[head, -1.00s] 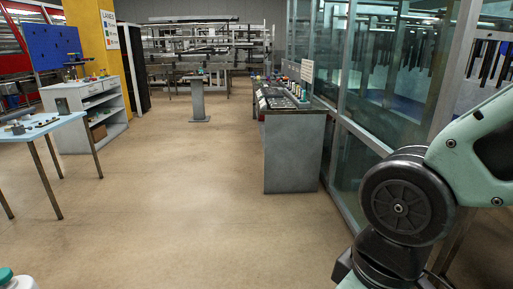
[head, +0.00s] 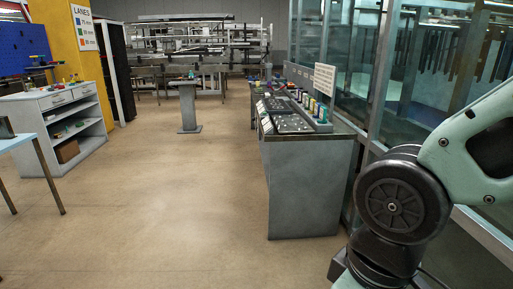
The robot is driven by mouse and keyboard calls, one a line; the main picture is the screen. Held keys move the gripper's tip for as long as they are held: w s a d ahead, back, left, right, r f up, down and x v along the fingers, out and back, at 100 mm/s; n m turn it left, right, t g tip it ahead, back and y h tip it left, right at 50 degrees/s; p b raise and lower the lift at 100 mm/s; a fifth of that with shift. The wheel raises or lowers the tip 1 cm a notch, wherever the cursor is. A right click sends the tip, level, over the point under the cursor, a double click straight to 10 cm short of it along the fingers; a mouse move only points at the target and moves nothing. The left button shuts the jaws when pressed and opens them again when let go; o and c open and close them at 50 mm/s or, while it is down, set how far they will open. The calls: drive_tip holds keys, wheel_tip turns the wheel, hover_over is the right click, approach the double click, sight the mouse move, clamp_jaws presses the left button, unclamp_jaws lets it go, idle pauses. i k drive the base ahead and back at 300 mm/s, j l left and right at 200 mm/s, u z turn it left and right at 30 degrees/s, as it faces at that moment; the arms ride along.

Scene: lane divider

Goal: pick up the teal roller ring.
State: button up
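I cannot make out a teal roller ring for certain. A tiny teal-looking object (head: 191,74) stands on the grey pedestal (head: 189,106) ahead, too small to identify. On the grey counter (head: 310,190) at right, several small coloured items (head: 316,108) stand in a row behind dark trays (head: 283,115); their shapes are unclear. My arm fills the right edge of the head view, but my gripper is out of view.
Clear floor (head: 190,220) runs ahead between the counter and a white shelf cabinet (head: 60,125) at left. A blue table (head: 14,143) cuts into the left edge. Glass panels (head: 410,80) line the right. Racks (head: 200,40) stand at the back.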

sight(322, 120)
drive_tip(key=i, duration=2.05)
